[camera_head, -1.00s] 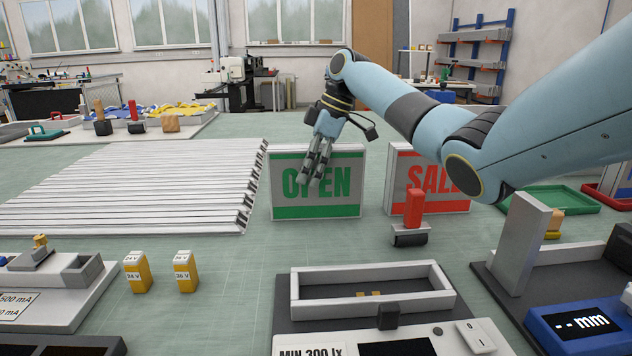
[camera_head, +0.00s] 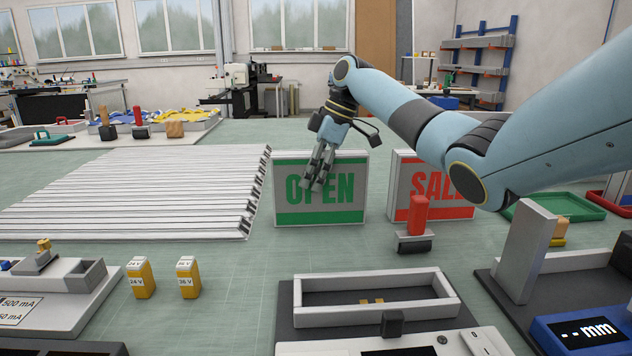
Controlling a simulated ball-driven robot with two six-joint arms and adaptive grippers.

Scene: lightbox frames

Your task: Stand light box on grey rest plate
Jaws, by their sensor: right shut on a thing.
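A light box with green OPEN lettering (camera_head: 345,205) stands upright on the green table beyond the middle. My right gripper (camera_head: 317,180) reaches down over its top edge, with fingers in front of the lettering. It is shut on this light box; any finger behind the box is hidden. A second light box with red SALE lettering (camera_head: 404,190) stands to its right, partly hidden by my arm. A dark grey plate (camera_head: 286,310) with a pale rectangular frame (camera_head: 375,312) lies near the front. I cannot tell whether this is the grey rest plate. My left gripper is out of view.
White slats (camera_head: 130,195) lie left of the OPEN box. A red-handled tool (camera_head: 417,222) stands before the SALE box. Two yellow blocks (camera_head: 140,280) stand front left. A grey upright panel (camera_head: 524,245) and a blue display unit (camera_head: 580,328) are at right. Table before the OPEN box is clear.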

